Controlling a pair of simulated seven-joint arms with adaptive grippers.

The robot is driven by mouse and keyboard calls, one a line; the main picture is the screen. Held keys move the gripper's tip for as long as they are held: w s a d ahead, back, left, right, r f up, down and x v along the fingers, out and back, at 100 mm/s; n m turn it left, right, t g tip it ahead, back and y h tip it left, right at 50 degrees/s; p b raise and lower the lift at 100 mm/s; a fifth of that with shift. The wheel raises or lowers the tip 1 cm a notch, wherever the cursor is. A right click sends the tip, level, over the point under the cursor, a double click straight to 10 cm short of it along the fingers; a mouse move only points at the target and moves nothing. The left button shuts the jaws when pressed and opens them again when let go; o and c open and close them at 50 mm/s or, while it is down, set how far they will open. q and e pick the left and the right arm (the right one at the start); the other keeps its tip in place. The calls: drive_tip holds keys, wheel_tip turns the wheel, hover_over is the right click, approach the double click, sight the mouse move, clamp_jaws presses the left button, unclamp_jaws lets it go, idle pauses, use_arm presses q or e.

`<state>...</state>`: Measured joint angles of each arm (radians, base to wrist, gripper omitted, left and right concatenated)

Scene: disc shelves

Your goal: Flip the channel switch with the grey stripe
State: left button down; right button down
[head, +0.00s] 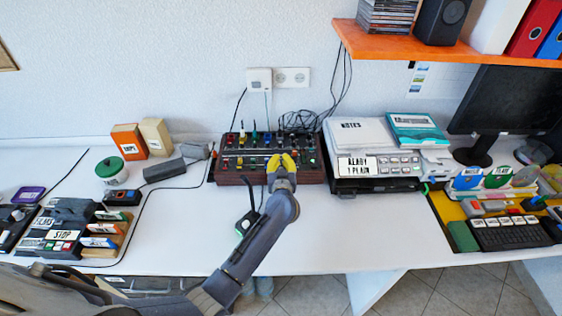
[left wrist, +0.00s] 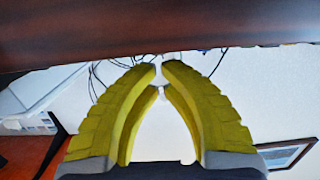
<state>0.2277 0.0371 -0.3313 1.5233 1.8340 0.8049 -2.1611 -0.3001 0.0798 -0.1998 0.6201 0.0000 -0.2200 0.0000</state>
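A dark wood-sided control panel (head: 229,178) stands against the wall on the desk. It carries rows of small switches and knobs with coloured tops. I cannot tell which switch has the grey stripe; the marks are too small, and my gripper hides part of the panel. My left gripper (head: 283,156) has yellow fingers and is at the panel's front, right of its middle. In the left wrist view, the fingertips (left wrist: 159,67) nearly meet with nothing visible held between them. The panel's brown edge (left wrist: 100,50) crosses the top of that view. My right gripper is not in view.
A grey device stack (head: 356,132) stands right of the panel. Left are a dark grey block (head: 165,170) and a green-lidded jar (head: 111,170). Cables run behind the panel. An orange shelf (head: 400,45) hangs at upper right. The desk front right of my arm is clear.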

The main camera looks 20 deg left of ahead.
use_arm(q)
drive_tip(key=shift+f, duration=0.25)
drive_tip(key=shift+w+f, duration=0.15)
drive_tip(key=shift+w+a+f, duration=0.15)
drive_tip(key=shift+w+f, duration=0.05)
drive_tip(key=shift+w, duration=0.15)
idle(0.3)
